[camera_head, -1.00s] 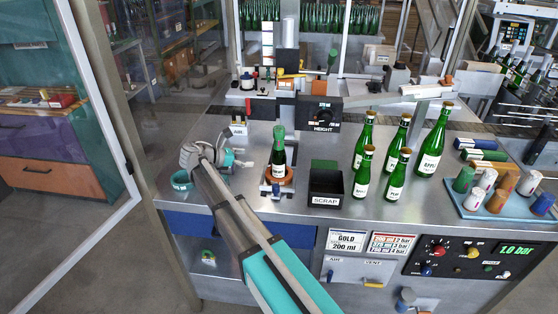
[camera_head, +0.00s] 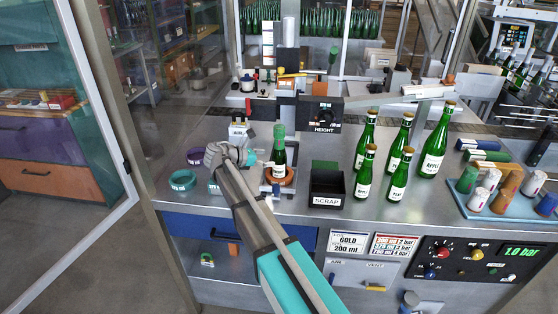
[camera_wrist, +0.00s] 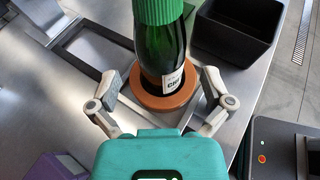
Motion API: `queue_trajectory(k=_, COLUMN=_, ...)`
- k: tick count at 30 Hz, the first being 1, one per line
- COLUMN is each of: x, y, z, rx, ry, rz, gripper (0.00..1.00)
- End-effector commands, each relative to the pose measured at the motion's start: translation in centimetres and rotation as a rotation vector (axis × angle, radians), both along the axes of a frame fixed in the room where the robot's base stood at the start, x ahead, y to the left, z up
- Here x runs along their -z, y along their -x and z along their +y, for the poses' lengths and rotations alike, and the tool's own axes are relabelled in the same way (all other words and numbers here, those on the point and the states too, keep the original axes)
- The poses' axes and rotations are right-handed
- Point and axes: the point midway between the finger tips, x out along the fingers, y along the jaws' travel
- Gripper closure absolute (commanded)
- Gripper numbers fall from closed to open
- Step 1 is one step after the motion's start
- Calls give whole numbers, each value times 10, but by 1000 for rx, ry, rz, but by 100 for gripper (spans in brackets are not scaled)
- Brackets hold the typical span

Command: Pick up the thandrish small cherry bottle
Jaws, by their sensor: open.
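A small dark green bottle (camera_head: 279,157) with a ribbed green top stands upright in an orange ring holder (camera_head: 279,177) on the bench. In the wrist view the bottle (camera_wrist: 160,50) has a white label whose visible letters seem to begin "CH"; the rest is turned away. The orange ring (camera_wrist: 160,97) surrounds its base. My gripper (camera_wrist: 161,84) is open, with one finger on each side of the bottle near its lower part and visible gaps to it. In the head view my gripper (camera_head: 252,158) is just left of the bottle, its fingers partly hidden.
The black SCRAP bin (camera_head: 326,190) stands close right of the holder. Several green bottles (camera_head: 397,177) stand further right, beside a blue tray (camera_head: 500,205) of coloured capsules. Teal (camera_head: 183,180) and purple (camera_head: 194,156) rings lie left. The HEIGHT unit (camera_head: 325,113) is behind.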

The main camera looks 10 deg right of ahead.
Motion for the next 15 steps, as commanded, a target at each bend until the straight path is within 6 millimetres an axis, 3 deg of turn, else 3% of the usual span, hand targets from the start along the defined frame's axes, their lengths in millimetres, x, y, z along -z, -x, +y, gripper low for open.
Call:
queue_trajectory(k=5, x=3, y=-1, z=-5, rx=2, ry=0, rz=0, gripper=0)
queue_trajectory(k=15, x=18, y=-10, z=-38, rx=3, ry=0, rz=1, gripper=0)
